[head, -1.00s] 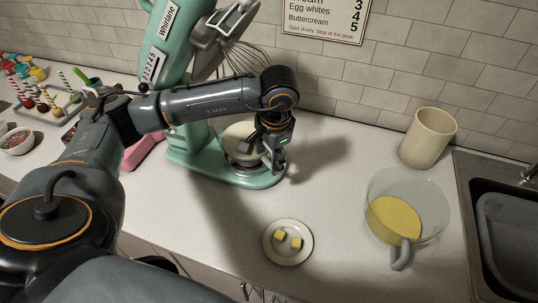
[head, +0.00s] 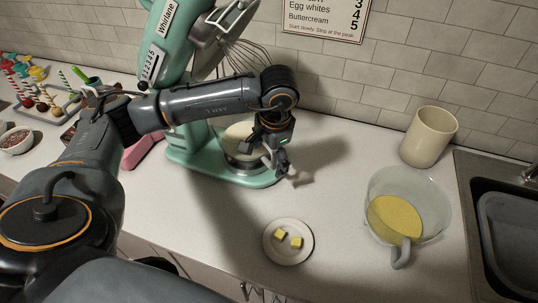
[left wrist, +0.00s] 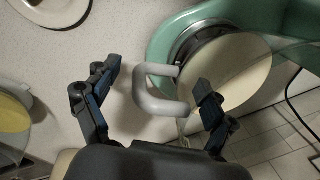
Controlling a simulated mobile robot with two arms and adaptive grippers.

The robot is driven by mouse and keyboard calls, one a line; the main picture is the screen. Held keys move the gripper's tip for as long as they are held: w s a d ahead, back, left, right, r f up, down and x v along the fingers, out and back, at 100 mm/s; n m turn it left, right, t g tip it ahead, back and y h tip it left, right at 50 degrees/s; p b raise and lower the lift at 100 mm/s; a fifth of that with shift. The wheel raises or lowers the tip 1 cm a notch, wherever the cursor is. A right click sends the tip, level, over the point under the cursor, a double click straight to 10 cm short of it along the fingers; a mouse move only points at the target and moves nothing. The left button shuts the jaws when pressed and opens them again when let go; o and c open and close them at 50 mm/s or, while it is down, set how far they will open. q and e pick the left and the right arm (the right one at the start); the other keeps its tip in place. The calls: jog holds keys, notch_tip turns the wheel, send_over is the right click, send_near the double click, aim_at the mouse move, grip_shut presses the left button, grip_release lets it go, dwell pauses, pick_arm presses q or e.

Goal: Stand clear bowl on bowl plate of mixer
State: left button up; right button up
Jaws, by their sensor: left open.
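A clear bowl with cream-coloured contents (head: 240,131) is at the mint-green mixer (head: 172,50), over the metal bowl plate (head: 243,161). It looks upright; its clear wall is hard to make out. In the left wrist view, its pale grey handle (left wrist: 143,92) lies between the spread fingers of my left gripper (left wrist: 157,82), with gaps beside it. The metal ring of the plate (left wrist: 181,43) shows beside the cream disc. In the head view, my left gripper (head: 277,157) is open at the bowl's right side and partly hides it. My right gripper is out of view.
A second clear bowl with yellow contents (head: 436,205) stands at the right, near the sink (head: 500,225). A beige canister (head: 428,137) is behind it. A saucer with two yellow cubes (head: 288,257) is at the front. The counter between is clear.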

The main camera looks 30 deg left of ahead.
pick_arm(q)
jog(key=shift+f, duration=0.1)
jog(key=r, duration=0.4)
jog(key=d+r, duration=0.1)
jog(key=r, duration=0.7)
jog(key=shift+s+d, duration=0.35)
jog(key=shift+s, duration=0.05)
